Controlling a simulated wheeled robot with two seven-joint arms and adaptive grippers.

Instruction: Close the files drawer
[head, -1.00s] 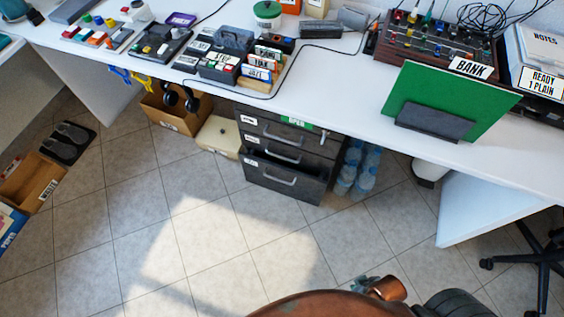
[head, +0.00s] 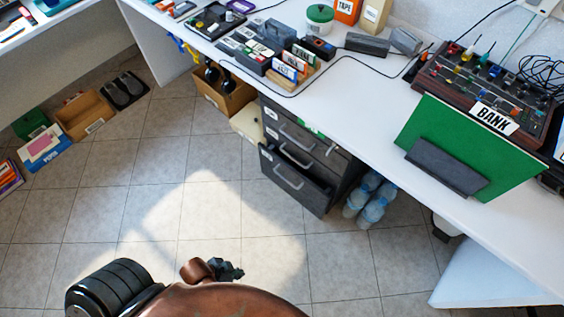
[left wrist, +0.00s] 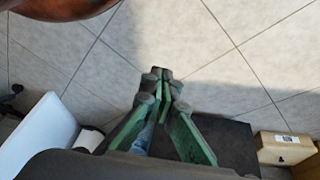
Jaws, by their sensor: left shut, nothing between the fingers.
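A dark grey drawer cabinet (head: 343,172) stands under the white desk. Its lowest drawer (head: 287,186) sticks out a little past the drawers above, and a dark gap shows over its front. The upper drawers (head: 290,134) look shut. The drawer labels are too small to read. My left gripper (head: 230,270) is low in the head view, in front of the cabinet and apart from it. In the left wrist view the fingers (left wrist: 162,76) are together and empty, over floor. A dark surface there (left wrist: 235,143), likely the cabinet, lies below them. My right gripper is out of view.
Water bottles (head: 370,203) stand right of the cabinet. A beige box (head: 247,124) and a cardboard box (head: 232,101) stand to its left. A slanted white desk panel (head: 490,272) is at the right. The tiled floor before the cabinet is clear.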

